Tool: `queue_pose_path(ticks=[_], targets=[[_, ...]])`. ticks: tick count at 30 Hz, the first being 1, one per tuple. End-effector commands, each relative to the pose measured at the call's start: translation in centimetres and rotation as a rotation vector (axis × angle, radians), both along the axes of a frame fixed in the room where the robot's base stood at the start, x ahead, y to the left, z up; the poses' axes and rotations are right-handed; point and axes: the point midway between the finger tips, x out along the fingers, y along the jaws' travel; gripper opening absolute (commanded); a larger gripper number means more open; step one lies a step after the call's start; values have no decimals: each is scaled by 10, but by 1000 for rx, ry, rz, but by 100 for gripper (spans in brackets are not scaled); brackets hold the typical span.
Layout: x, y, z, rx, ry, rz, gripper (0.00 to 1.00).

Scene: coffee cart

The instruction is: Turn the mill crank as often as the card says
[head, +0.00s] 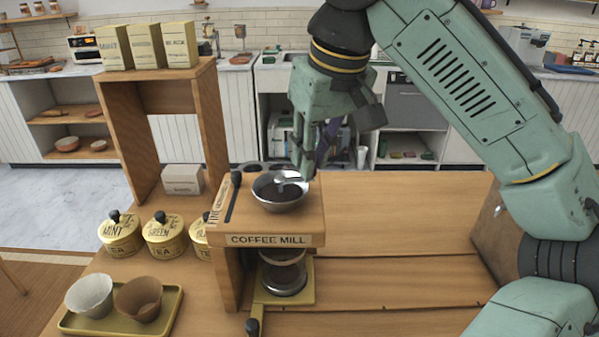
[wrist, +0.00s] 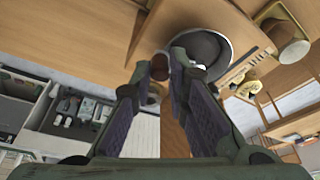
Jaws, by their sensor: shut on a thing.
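The coffee mill (head: 265,239) is a wooden stand with a metal bowl (head: 276,203) of dark contents on top. A silver crank arm (head: 288,181) shows over the bowl. My gripper (head: 308,166) reaches down at the bowl's right rear edge, where the crank's outer end is hidden by the fingers. In the wrist view, a brown knob (wrist: 158,88) shows between the fingertips, beside the dark bowl (wrist: 205,52). My gripper is shut on this crank knob. A small white box or card (head: 183,180) stands under the wooden shelf; its text is too small to read.
A slider with a black knob (head: 236,179) is on the mill's left side. Yellow tea canisters (head: 165,236) and a tray (head: 75,322) with two cups stand left. The wooden shelf (head: 205,120) holds three boxes. The counter right of the mill (head: 400,230) is clear.

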Motion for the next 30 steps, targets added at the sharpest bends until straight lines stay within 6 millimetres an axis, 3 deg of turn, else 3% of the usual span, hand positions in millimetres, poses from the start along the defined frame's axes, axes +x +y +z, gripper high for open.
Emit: queue_pose_path(ticks=[7,30], targets=[[3,-4,6,-2,-3,-7,0],[3,-4,66,-2,-1,-8,0]])
